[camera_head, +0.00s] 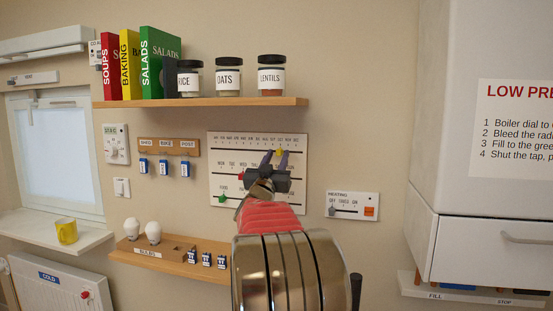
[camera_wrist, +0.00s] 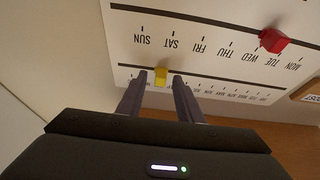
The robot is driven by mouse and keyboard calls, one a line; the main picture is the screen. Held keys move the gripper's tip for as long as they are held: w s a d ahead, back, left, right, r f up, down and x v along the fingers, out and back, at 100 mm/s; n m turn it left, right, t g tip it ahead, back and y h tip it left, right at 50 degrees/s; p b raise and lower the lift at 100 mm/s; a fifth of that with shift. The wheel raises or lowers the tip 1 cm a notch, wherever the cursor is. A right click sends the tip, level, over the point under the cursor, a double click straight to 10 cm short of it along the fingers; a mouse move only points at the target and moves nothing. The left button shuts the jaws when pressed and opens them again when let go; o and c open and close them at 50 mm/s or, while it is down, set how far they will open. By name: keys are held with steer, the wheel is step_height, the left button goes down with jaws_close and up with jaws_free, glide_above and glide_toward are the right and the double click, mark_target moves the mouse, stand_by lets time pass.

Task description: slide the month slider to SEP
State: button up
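The wall calendar board (camera_head: 225,158) has three slots: months at the top, days in the middle, food below. The yellow month slider (camera_head: 279,152) is on the top row toward the right end, around SEP to OCT; the exact label cannot be told. My gripper (camera_head: 276,154) is open, its two fingers on either side of the yellow slider. The wrist view shows the board (camera_wrist: 215,40) upside down, with the yellow slider (camera_wrist: 161,75) between the fingertips (camera_wrist: 160,76) and gaps visible beside it. The fingers hide nearby month labels.
A red day slider (camera_head: 241,176) is near the left of the middle row and also shows in the wrist view (camera_wrist: 273,40). A green slider (camera_head: 222,198) is on the bottom row. A shelf (camera_head: 200,102) with books and jars is above; a heating panel (camera_head: 352,206) is lower right.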

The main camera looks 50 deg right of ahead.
steer(key=shift+d, duration=0.1)
steer(key=shift+c, duration=0.2)
jaws_close()
stand_by(0.5)
